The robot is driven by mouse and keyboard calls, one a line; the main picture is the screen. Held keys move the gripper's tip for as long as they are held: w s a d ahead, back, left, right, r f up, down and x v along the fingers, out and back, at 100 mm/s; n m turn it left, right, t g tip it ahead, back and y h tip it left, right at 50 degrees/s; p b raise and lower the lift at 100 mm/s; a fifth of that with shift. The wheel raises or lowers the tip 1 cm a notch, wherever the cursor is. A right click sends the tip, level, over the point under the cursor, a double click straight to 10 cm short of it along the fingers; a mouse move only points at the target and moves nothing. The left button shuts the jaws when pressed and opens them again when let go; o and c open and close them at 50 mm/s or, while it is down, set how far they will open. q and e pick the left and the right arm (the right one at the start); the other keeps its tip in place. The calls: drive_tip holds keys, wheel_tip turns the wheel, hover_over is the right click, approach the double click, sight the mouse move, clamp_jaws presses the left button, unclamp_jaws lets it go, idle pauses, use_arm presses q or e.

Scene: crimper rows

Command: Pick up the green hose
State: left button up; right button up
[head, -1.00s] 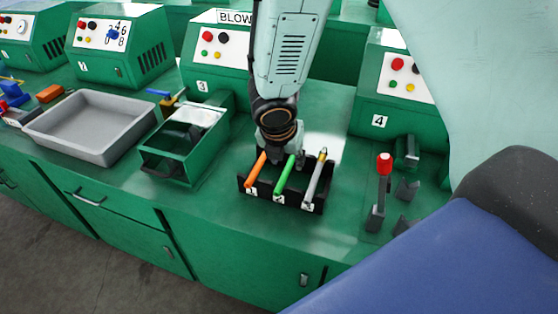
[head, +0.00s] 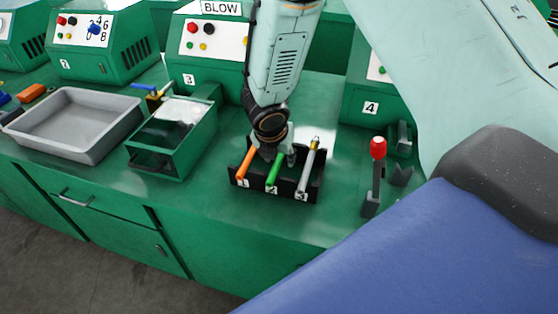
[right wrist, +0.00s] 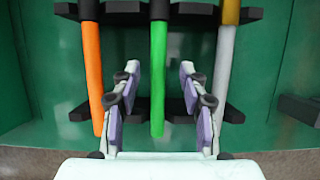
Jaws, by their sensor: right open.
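The green hose (head: 277,172) lies in the middle slot of a black rack, between an orange hose (head: 246,164) and a grey hose (head: 308,166) with a brass end. My right gripper (head: 272,152) is over the rack at the green hose, and its fingers are partly hidden in the head view. In the right wrist view the open fingers (right wrist: 157,100) stand on either side of the green hose (right wrist: 158,75), with gaps to both sides. The orange hose (right wrist: 93,75) is left of the fingers and the grey hose (right wrist: 223,70) right. My left gripper is not in view.
The black rack (head: 312,193) stands on the green bench near its front edge. A lever with a red knob (head: 378,149) stands to its right. A green open box (head: 160,165) and a grey tray (head: 75,145) are to its left.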

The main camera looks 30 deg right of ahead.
drive_tip(key=shift+w+f, duration=0.15)
drive_tip(key=shift+w, duration=0.1)
drive_tip(key=shift+d, duration=0.1)
drive_tip(key=shift+c, duration=0.7)
drive_tip(key=shift+s, duration=0.2)
drive_tip(key=c, duration=0.5)
drive_tip(key=shift+w, duration=0.1)
clamp_jaws()
